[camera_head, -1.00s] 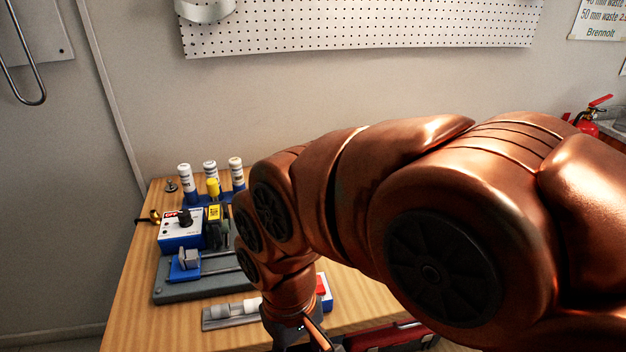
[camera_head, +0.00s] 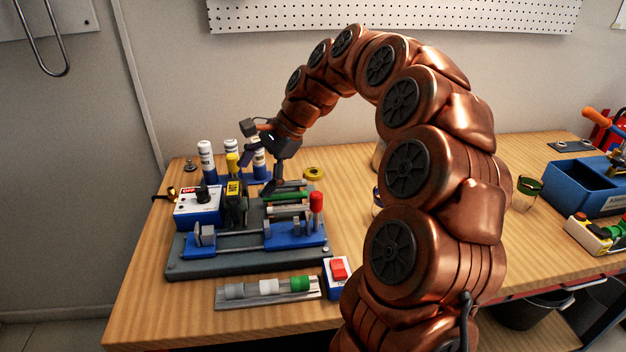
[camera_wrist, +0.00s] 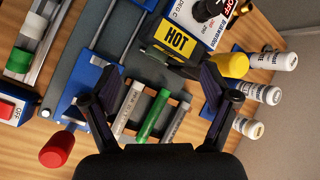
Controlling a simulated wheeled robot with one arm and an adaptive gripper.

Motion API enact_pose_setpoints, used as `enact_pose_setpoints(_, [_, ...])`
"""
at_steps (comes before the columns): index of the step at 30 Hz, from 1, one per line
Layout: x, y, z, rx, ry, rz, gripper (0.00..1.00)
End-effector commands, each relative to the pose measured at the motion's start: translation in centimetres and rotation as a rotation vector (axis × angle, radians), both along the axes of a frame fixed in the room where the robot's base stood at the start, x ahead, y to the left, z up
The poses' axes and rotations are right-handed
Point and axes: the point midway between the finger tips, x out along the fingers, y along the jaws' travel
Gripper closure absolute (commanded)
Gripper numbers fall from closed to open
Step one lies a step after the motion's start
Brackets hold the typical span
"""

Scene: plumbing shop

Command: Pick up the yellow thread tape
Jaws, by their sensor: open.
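The yellow thread tape (camera_head: 313,173) shows in the head view as a small yellow ring lying on the wooden table, behind the rack of rods and just right of my gripper. I cannot make it out in the wrist view. My gripper (camera_head: 260,160) is open and empty, above the back of the bench fixture and left of the tape. In the wrist view my gripper (camera_wrist: 160,85) has its two fingers spread wide, with pale, green and grey rods (camera_wrist: 153,115) below and between them.
The grey fixture (camera_head: 190,268) with a HOT-labelled heater block (camera_wrist: 178,40) stands left and below. White-capped bottles (camera_head: 206,160) stand behind it. A red-topped peg (camera_head: 316,203) rises at its right. A glass jar (camera_head: 526,192) and blue tray (camera_head: 570,195) are at right.

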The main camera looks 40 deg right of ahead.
Motion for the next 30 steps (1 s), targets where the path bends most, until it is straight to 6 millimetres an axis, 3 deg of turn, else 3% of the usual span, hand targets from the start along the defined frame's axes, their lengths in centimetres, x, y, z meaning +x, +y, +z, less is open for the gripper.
enact_pose_setpoints(3, [3.0, -4.6, -1.2, 0.08, 0.033, -0.189, 0.14])
enact_pose_setpoints(9, [6.4, -13.9, -3.7, 0.221, 0.103, -0.534, 0.14])
enact_pose_setpoints(15, [7.3, -22.5, -6.3, 0.331, 0.159, -0.824, 0.14])
enact_pose_setpoints(18, [7.2, -25.3, -7.2, 0.365, 0.175, -0.914, 0.14])
enact_pose_setpoints(23, [7.0, -27.2, -7.9, 0.39, 0.187, -0.981, 0.14])
enact_pose_setpoints(30, [8.2, -26.4, -9.4, 0.393, 0.191, -0.986, 0.14])
